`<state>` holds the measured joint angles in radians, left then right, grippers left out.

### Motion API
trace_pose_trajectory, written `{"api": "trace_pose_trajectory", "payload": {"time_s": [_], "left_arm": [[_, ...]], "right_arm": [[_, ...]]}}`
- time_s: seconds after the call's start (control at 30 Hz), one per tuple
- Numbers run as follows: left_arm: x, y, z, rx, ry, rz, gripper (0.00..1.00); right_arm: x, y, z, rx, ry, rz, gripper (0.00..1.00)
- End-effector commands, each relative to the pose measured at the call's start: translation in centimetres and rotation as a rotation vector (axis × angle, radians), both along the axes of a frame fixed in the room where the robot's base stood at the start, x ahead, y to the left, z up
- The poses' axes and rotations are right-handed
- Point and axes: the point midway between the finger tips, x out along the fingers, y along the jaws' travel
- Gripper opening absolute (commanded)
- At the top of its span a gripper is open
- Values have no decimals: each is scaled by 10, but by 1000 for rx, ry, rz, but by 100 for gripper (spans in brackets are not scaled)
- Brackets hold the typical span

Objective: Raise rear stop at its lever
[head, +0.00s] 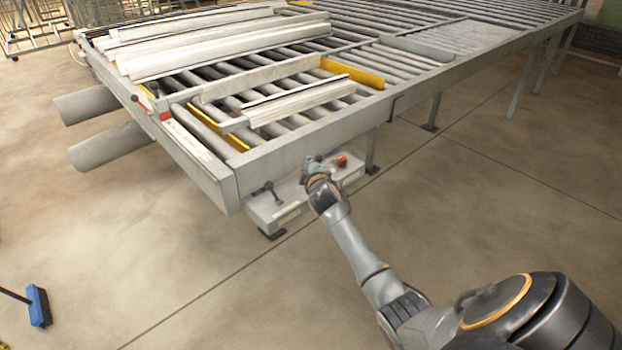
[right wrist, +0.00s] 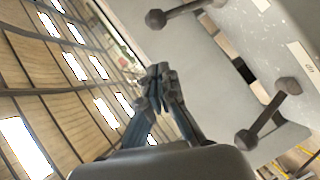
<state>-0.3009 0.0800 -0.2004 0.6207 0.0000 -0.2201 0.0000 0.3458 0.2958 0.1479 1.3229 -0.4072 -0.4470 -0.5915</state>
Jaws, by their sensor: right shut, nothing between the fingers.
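My right gripper (head: 313,166) is at the grey control box (head: 292,208) under the near side of the roller bench. In the right wrist view the right gripper (right wrist: 160,85) is shut and empty, with its fingertips between two levers and touching neither that I can see. One dark ball-ended lever (right wrist: 268,112) is to the right of the fingers; the other lever (right wrist: 185,12) is above them. In the head view one lever (head: 266,188) shows at the box's left end; my gripper hides part of the box. I cannot tell which lever belongs to the rear stop. My left gripper is not in view.
A red button (head: 341,160) is on the box, right of my gripper. A yellow plate (head: 352,73) stands up across the rollers; another yellow strip (head: 218,128) lies lower near the left end. Pale profiles (head: 300,103) lie on the bench.

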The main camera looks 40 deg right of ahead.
Motion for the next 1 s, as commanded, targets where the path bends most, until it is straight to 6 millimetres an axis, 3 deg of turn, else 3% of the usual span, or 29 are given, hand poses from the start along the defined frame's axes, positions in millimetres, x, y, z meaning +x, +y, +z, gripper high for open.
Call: {"api": "trace_pose_trajectory", "payload": {"time_s": [0.23, 0.5, 0.6, 1.0], "left_arm": [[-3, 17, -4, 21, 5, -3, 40], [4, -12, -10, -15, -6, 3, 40], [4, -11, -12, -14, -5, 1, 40], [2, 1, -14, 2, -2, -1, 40]], "right_arm": [[-25, 12, 3, -2, 3, 1, 0], [-60, 30, 13, -2, 0, 2, 0], [-71, 36, 17, -1, 1, 3, 0], [-84, 42, 22, 0, 1, 1, 0]]}}
